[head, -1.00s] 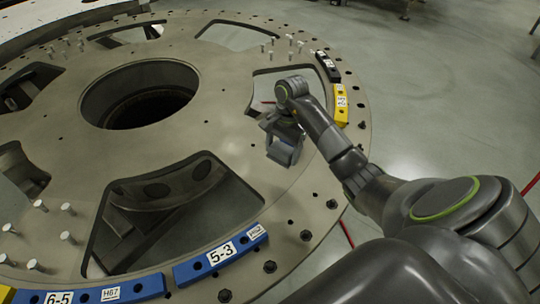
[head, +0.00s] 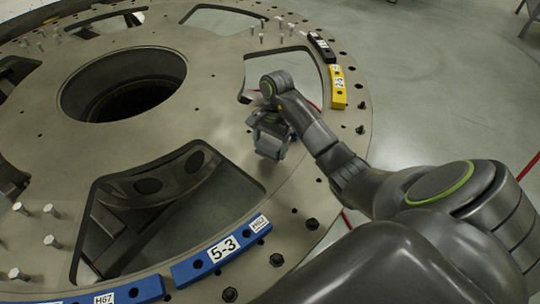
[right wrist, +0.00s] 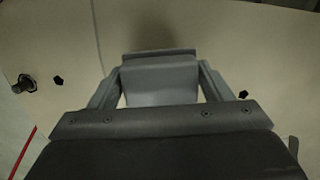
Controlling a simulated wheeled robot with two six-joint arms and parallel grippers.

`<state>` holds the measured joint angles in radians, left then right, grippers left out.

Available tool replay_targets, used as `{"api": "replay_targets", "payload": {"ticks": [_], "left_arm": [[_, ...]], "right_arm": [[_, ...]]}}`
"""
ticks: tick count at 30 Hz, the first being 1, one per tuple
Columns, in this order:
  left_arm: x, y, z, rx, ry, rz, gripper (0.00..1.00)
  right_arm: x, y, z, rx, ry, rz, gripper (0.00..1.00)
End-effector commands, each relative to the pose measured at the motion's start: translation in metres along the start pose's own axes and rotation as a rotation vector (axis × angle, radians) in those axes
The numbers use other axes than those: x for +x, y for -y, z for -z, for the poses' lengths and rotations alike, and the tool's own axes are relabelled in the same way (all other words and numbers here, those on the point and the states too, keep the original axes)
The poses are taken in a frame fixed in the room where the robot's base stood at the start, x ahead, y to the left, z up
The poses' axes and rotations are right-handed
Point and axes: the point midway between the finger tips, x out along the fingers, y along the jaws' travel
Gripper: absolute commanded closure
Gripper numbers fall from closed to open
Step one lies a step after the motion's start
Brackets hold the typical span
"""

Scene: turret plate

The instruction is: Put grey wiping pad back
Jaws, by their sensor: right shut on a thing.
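My right gripper (head: 270,138) is over the turret plate (head: 200,115), between two of its cut-outs. It is shut on the grey wiping pad (right wrist: 160,82), which shows between the two fingers in the right wrist view. In the head view the pad (head: 270,148) is small and hard to tell from the grey gripper. In the right wrist view the plate's pale surface lies beyond the pad; I cannot tell whether the pad touches it. My left gripper is not in view.
Blue label blocks (head: 222,252), a yellow block (head: 337,88) and a black block (head: 321,47) line the plate's rim. Several bolts (head: 50,209) stand up at the left. The round centre hole (head: 130,85) and the cut-outs are open. A red line (head: 346,219) lies on the floor.

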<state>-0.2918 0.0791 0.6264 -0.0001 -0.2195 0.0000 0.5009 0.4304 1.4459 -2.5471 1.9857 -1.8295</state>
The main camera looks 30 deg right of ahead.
Motion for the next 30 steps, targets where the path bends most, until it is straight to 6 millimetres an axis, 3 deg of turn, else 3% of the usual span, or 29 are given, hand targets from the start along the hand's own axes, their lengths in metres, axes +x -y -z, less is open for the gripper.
{"api": "replay_targets", "payload": {"ticks": [1, 6, 18, 19, 23, 30], "left_arm": [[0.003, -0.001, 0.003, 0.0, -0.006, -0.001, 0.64], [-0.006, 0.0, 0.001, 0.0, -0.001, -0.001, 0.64], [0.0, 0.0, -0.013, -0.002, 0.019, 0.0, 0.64], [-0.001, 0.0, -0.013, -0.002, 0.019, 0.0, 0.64], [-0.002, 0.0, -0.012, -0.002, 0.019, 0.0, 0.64], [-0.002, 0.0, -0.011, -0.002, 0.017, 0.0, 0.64]], "right_arm": [[0.011, 0.0, 0.001, 0.001, 0.003, -0.002, 0.49], [0.026, 0.0, 0.004, 0.001, 0.002, 0.0, 0.49], [0.033, 0.0, 0.005, 0.0, 0.0, 0.001, 0.49], [0.032, 0.0, 0.005, 0.0, 0.0, 0.001, 0.27], [0.031, 0.0, 0.005, 0.0, 0.0, 0.001, 0.1], [0.031, 0.0, 0.005, 0.0, 0.0, 0.001, 0.06]]}}
